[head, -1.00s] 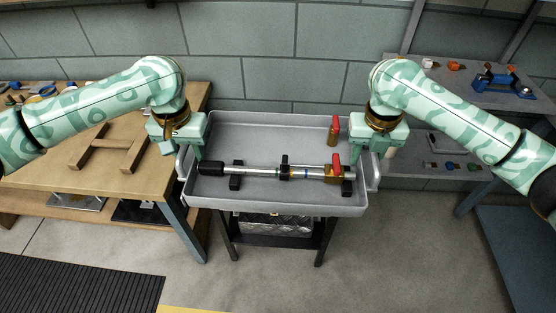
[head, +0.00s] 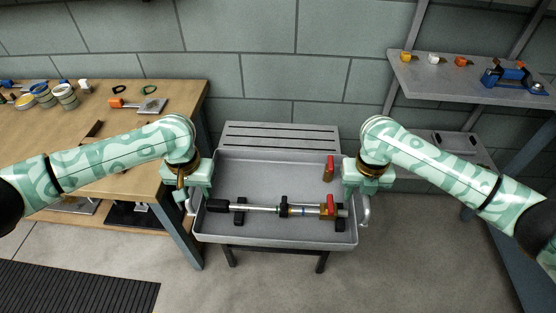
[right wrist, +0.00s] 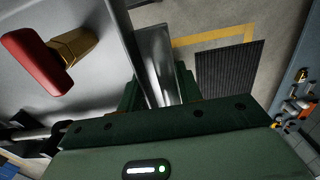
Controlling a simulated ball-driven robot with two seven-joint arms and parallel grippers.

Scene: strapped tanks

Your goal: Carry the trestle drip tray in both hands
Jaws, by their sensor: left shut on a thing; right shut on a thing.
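The grey drip tray (head: 262,175) is in front of the slatted trestle top (head: 283,137), whose rear slats show behind it. The tray looks about level. My left gripper (head: 189,196) is shut on the tray's left handle (head: 190,208). My right gripper (head: 362,196) is shut on the right handle (head: 365,214); the right wrist view shows this handle (right wrist: 158,65) between the fingers. In the tray, a metal rod assembly (head: 262,208) with a black end and a red lever rests on black supports. A brass valve with a red handle (head: 329,168) stands at the back right.
A wooden workbench (head: 150,95) with pots and tools is close on the left. Grey shelves (head: 440,85) with small fittings stand at the right. A block wall is behind. The floor (head: 420,270) in front and to the right is clear; a black mat (head: 80,288) lies at lower left.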

